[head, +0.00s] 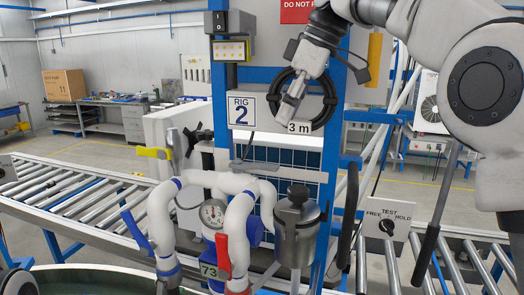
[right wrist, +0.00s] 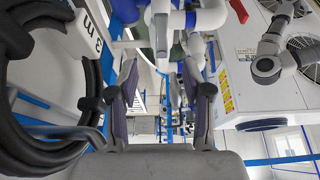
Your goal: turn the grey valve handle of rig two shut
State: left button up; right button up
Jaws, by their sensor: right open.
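Rig two carries the sign "RIG 2" (head: 242,111) on its blue frame. My right gripper (head: 286,112) is high in front of the coiled black hose, well above the valves, pointing down and left. In the right wrist view its fingers (right wrist: 160,75) are apart with nothing between them. My left gripper is not visible.
The black hose coil (head: 328,100) with its "3 m" tag (head: 299,127) is close beside my right gripper. Roller conveyors (head: 75,195) run behind.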

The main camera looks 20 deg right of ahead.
aim_at(266, 164)
jog(key=x, duration=1)
jog(key=shift+w+f+p, duration=0.15)
jog(key=shift+f+p, duration=0.15)
jog(key=shift+f, duration=0.05)
jog(key=shift+a+f, duration=0.1)
jog(key=shift+s, duration=0.45)
jog(key=shift+w, duration=0.2)
grip_shut()
